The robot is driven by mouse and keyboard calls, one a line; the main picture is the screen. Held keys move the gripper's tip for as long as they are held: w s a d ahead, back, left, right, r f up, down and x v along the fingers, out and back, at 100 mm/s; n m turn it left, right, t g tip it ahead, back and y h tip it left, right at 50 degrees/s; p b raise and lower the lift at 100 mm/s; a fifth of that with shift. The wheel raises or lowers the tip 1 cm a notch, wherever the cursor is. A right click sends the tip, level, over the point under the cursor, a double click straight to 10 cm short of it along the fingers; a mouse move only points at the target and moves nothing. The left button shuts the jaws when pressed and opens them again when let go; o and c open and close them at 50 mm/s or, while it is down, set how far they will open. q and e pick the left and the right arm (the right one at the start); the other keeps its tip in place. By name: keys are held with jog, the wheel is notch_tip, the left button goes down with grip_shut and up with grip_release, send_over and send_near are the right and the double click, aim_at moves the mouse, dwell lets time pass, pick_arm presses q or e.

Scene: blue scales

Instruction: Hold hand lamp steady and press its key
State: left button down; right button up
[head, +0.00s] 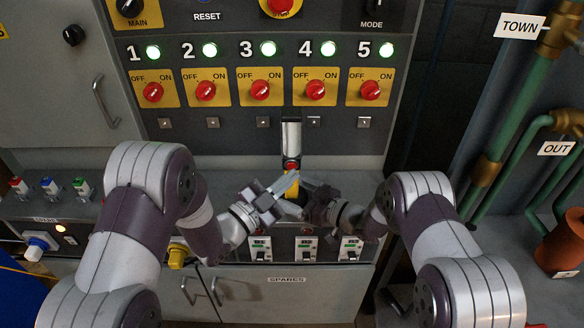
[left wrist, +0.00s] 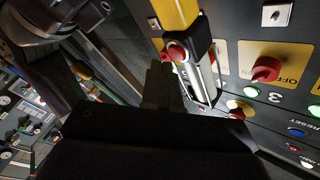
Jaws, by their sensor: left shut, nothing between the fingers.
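The hand lamp (head: 292,138) stands upright in front of the panel, with a silver and black head, a red key and a yellow handle. Its yellow handle (left wrist: 182,12) and red key (left wrist: 177,51) also show in the left wrist view. My left gripper (head: 294,182) is shut and empty, its tips in front of the handle just below the key in the head view. In the left wrist view its dark fingers (left wrist: 160,82) are close beside the lamp. My right gripper (head: 308,190) is at the handle from the right; its finger contact is hidden.
The panel behind has a row of red rotary switches (head: 260,90) with green lights. A spares drawer front (head: 287,280) and small switch boxes (head: 307,249) are below. Pipes (head: 505,130) stand at the right. Coloured buttons (head: 50,187) are on the left ledge.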

dwell(0.6)
pick_arm(q)
jog(key=shift+w, duration=0.45)
jog(key=shift+s, duration=0.45)
